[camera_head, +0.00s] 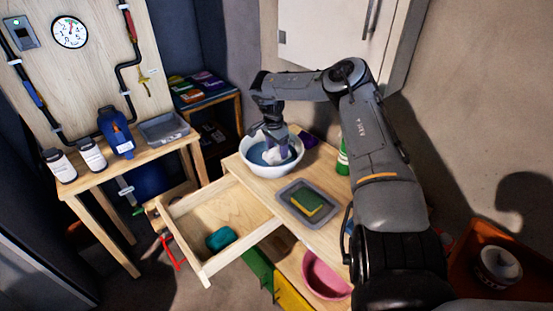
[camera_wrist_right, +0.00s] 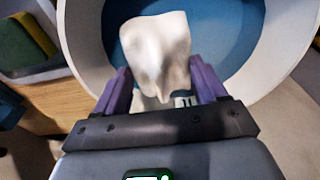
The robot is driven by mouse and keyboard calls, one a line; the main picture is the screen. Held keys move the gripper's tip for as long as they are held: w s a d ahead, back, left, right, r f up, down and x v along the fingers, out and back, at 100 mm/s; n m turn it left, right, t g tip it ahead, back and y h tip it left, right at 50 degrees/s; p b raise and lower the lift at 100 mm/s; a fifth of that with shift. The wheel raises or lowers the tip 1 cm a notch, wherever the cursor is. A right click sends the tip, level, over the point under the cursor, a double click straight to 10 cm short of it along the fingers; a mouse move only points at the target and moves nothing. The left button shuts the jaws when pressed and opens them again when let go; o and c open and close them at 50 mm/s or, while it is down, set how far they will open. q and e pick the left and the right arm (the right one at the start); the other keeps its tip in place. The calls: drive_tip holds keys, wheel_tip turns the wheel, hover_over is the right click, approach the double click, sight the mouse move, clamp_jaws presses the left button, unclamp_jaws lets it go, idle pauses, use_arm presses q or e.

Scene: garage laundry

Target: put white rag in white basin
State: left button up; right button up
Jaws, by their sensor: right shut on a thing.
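The white basin (camera_head: 287,169) stands on the wooden cabinet top, with a blue inside; its white rim (camera_wrist_right: 285,78) also shows in the right wrist view. My right gripper (camera_head: 272,150) reaches down into the basin's opening. It is shut on the white rag (camera_wrist_right: 156,50), which bunches up between the purple fingers (camera_wrist_right: 165,92). In the head view the rag (camera_head: 272,156) is small and partly hidden by the gripper. I cannot tell whether it touches the basin floor. My left gripper is not in view.
A grey tray (camera_head: 289,187) with a green and yellow sponge (camera_head: 307,202) lies beside the basin. An open drawer (camera_head: 187,212) holds a teal item (camera_head: 222,238). A pink basin (camera_head: 322,277) sits below. A purple item (camera_head: 308,139) and green bottle (camera_head: 343,160) stand behind.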

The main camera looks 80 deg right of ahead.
sight(277, 156)
drive_tip(key=shift+f+b, duration=0.7)
drive_tip(key=shift+f, duration=1.45)
drive_tip(key=shift+f, duration=0.2)
drive_tip(key=o, duration=1)
drive_tip(key=shift+o, duration=0.2)
drive_tip(key=shift+r, duration=0.15)
